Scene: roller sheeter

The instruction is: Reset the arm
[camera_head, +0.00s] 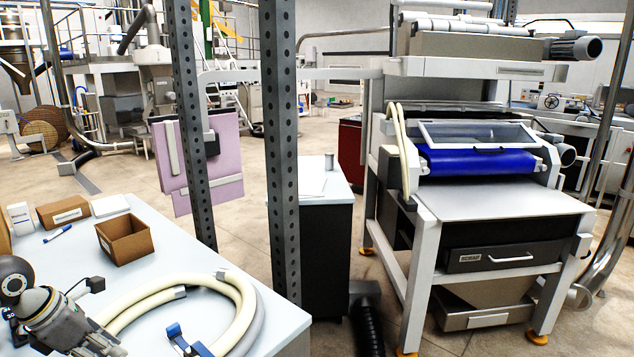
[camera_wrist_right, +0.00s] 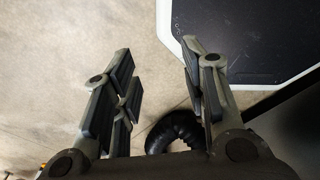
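My left arm shows in the head view at the lower left, over the light table. Its wrist and left gripper (camera_head: 95,343) are beside the end of a cream hose (camera_head: 238,290); the fingers are too small and cut off to tell whether they are open. My right gripper (camera_wrist_right: 160,75) shows in the right wrist view, with its two fingers wide apart and nothing between them. It hangs above the concrete floor. My right arm does not show in the head view.
The roller sheeter (camera_head: 500,200) with a blue belt stands at the right. An open cardboard box (camera_head: 123,240) and a blue clamp (camera_head: 190,343) are on the table (camera_head: 185,250). Perforated posts (camera_head: 282,150) rise in front. A black hose (camera_wrist_right: 172,130) lies below the right gripper.

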